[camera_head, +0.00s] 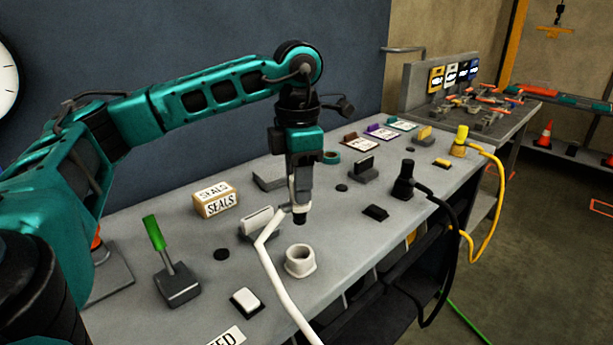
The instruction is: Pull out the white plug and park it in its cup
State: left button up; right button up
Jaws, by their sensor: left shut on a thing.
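My left gripper (301,200) points down over the grey bench, shut on the white plug (294,196). Most of the plug is hidden by the fingers, and a dark tip shows below them. A white cord (274,272) runs from the plug down to the front edge of the bench. The white cup (300,261) stands on the bench, nearer to the camera than the plug and below it in the picture. Its opening looks empty. The plug appears to be above the bench and apart from the cup. My right gripper is not in view.
A SEALS box (216,201) and a green-handled lever (168,262) stand to the left. A white button (245,301) is near the front. A black plug (403,181) and a yellow plug (460,142) with hanging cords stand to the right. A grey block with a light top (258,221) is beside the gripper.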

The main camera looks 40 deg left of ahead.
aim_at(299, 220)
pick_arm(q)
jog(key=shift+s+f+b, duration=0.15)
jog(key=shift+f+b, duration=0.45)
jog(key=shift+f, duration=0.2)
notch_tip(299, 220, down, 4)
jog(key=b, duration=0.3)
jog(key=shift+f+b, duration=0.35)
jog(key=shift+f, duration=0.2)
jog(key=shift+f, duration=0.15)
jog(key=shift+f, duration=0.2)
jog(key=shift+f+b, duration=0.4)
jog(key=shift+b, duration=0.1)
jog(key=shift+f+b, duration=0.8)
jog(key=shift+f, duration=0.35)
